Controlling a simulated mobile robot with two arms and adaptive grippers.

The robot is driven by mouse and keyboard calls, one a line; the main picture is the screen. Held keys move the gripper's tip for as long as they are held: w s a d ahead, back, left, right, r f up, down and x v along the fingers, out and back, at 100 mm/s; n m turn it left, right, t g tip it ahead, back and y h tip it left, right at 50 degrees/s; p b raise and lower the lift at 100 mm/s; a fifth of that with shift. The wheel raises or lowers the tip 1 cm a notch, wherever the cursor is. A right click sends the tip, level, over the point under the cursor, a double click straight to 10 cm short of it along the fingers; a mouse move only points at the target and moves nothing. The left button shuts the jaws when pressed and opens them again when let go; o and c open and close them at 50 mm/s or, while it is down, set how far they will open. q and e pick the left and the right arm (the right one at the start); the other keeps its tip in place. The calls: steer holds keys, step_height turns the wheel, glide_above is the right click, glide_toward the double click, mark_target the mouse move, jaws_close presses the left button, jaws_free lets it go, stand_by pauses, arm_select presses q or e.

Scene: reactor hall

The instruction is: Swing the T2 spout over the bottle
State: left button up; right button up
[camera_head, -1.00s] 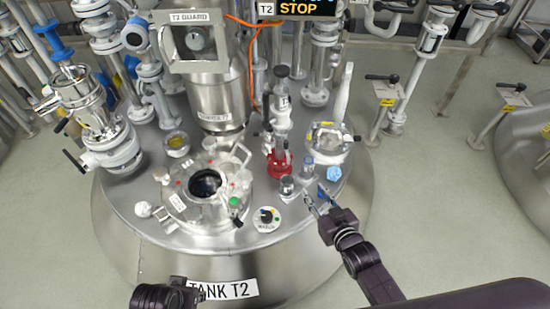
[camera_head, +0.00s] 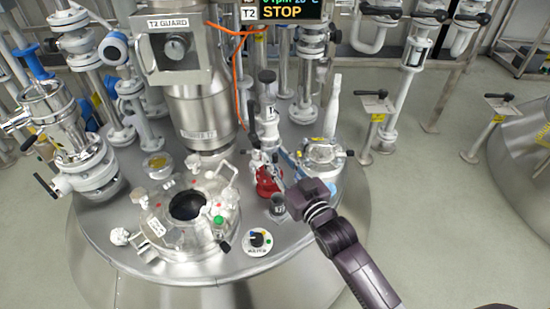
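The T2 sampling fitting (camera_head: 267,125) is a pale upright valve column above a red base (camera_head: 266,184), on the right part of the tank top. A spout cannot be picked out clearly on it. My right gripper (camera_head: 282,162) reaches in from the lower right, its fingers close beside the fitting just above the red base. Its fingertips blend with the fitting, so contact and opening cannot be told. No bottle can be made out clearly; the gripper covers that area. My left gripper is out of view.
An open round hatch (camera_head: 186,206) lies left of the fitting. A control knob (camera_head: 258,241) sits at the tank's front. The T2 guard column (camera_head: 198,100) rises behind. The front rim is clear.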

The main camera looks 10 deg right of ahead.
steer(key=shift+w+a, duration=0.2)
steer(key=shift+w, duration=0.4)
jaws_close()
